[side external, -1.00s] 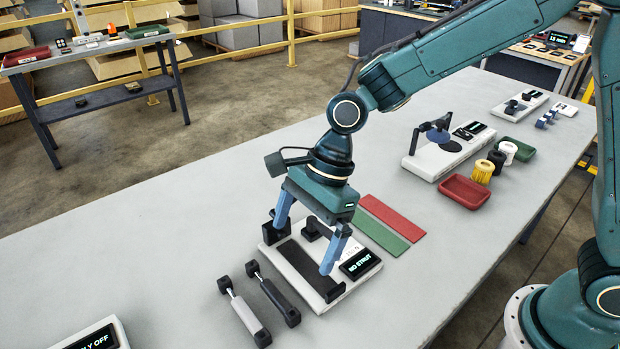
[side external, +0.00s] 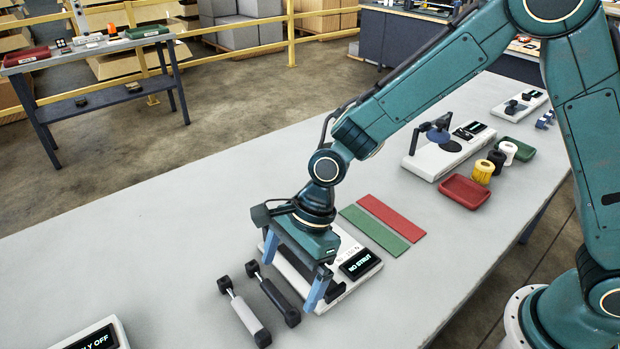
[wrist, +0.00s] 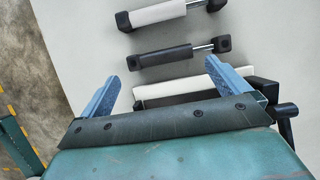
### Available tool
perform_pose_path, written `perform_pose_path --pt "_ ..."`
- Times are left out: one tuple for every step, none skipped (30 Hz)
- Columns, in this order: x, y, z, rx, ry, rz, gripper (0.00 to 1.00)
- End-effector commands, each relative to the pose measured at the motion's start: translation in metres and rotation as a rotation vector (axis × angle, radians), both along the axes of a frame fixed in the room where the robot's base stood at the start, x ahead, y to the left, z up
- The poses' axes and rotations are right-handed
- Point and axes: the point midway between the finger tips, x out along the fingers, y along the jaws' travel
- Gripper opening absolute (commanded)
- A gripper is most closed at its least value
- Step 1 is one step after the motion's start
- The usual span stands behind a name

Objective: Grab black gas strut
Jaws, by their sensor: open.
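The black gas strut (side external: 277,297) lies on the grey table, to the left of the white test fixture (side external: 335,303). It also shows in the wrist view (wrist: 165,56), just ahead of my fingertips, with its thin silver rod toward the right. A second strut with a light grey body (side external: 244,314) lies beside it, farther from the fixture; it shows in the wrist view too (wrist: 158,13). My gripper (side external: 292,274) is open and empty above the fixture's left edge. In the wrist view my blue fingers (wrist: 162,80) are spread wide, with no strut between them.
The fixture's display (side external: 360,263) reads "NO STRUT". A green strip (side external: 374,231) and a red strip (side external: 392,218) lie behind it. A red tray (side external: 466,191) stands farther right. Another display unit (side external: 95,337) is at the lower left.

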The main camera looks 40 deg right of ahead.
Motion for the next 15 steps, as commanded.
perform_pose_path --pt "-0.001 0.002 -0.005 -0.002 0.003 0.001 1.0" --pt "-0.001 0.004 -0.008 -0.002 0.004 0.002 1.0" --pt "-0.001 0.006 -0.011 -0.001 0.002 0.002 1.0" --pt "-0.001 0.008 -0.014 -0.001 0.002 0.002 1.0" --pt "-0.001 0.009 -0.017 -0.001 0.003 0.002 1.0" --pt "-0.001 0.011 -0.021 -0.001 0.003 0.002 1.0" --pt "-0.001 0.012 -0.024 -0.001 0.003 0.001 1.0" --pt "-0.001 0.013 -0.027 -0.001 0.003 0.001 1.0" --pt "-0.001 0.015 -0.031 -0.002 0.003 0.001 1.0" --pt "-0.001 0.016 -0.033 -0.002 0.003 0.001 1.0" --pt "0.0 0.017 -0.035 -0.001 0.002 0.001 1.0" --pt "0.0 0.018 -0.037 -0.001 0.001 0.0 1.0" --pt "0.0 0.018 -0.038 -0.001 0.001 0.0 1.0" --pt "-0.001 0.018 -0.039 -0.001 0.001 0.0 1.0" --pt "-0.001 0.019 -0.04 -0.001 0.001 0.0 1.0"
